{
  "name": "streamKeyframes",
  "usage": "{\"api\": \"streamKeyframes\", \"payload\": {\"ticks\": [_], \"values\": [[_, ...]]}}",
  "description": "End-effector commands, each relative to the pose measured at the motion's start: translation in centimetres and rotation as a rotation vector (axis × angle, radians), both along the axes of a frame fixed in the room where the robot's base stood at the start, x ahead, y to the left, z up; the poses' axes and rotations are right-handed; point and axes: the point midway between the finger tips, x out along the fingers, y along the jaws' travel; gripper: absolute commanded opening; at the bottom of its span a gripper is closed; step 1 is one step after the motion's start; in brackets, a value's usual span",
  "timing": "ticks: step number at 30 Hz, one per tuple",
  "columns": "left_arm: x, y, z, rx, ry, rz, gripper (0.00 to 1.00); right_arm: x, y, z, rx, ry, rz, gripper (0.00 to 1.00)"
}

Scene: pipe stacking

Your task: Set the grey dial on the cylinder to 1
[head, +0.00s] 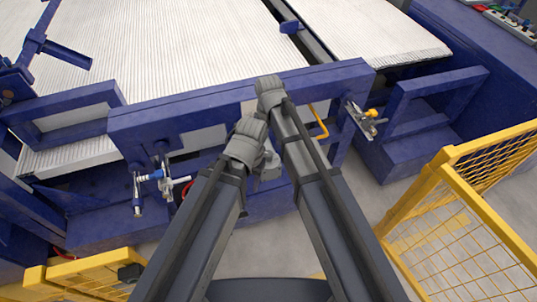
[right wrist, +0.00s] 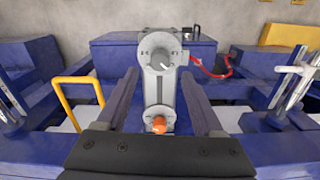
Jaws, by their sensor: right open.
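The grey cylinder (right wrist: 160,92) stands upright in the middle of the right wrist view. The grey dial (right wrist: 159,57) is on a round plate at its upper end, and a short pale mark on it points down and to the right. The numbers are too small to read. An orange knob (right wrist: 159,125) sits lower on the cylinder. My right gripper (right wrist: 159,78) is open, one finger on each side of the cylinder and below the dial, with nothing held.
A yellow handle (right wrist: 76,88) is left of the cylinder and a red hose (right wrist: 211,68) is right of it. Metal clamps (head: 147,183) (head: 365,120) sit on the blue frame (head: 230,100). Yellow mesh fences (head: 465,215) stand at the front.

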Motion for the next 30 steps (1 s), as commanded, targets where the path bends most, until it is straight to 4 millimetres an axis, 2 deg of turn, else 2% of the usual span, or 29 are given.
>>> {"api": "streamKeyframes", "payload": {"ticks": [1, 12, 16, 24, 30], "values": [[0.0, 0.0, -1.1, 0.000, 0.000, 0.000, 0.50, 0.0, 0.0, -1.1, 0.000, 0.000, 0.000, 0.69], [0.0, 0.0, -5.7, 0.000, 0.000, 0.000, 0.50, 0.0, 0.0, -5.7, 0.000, 0.000, 0.000, 0.69], [0.0, 0.0, -6.3, 0.000, 0.000, 0.000, 0.50, 0.0, 0.0, -6.2, 0.000, 0.000, 0.000, 0.69], [0.0, 0.0, -6.1, 0.000, 0.000, 0.000, 0.50, 0.0, 0.0, -6.1, 0.000, 0.000, 0.000, 0.69], [0.0, 0.0, -6.2, 0.000, 0.000, 0.000, 0.50, 0.0, 0.0, -6.2, 0.000, 0.000, 0.000, 0.47]]}}
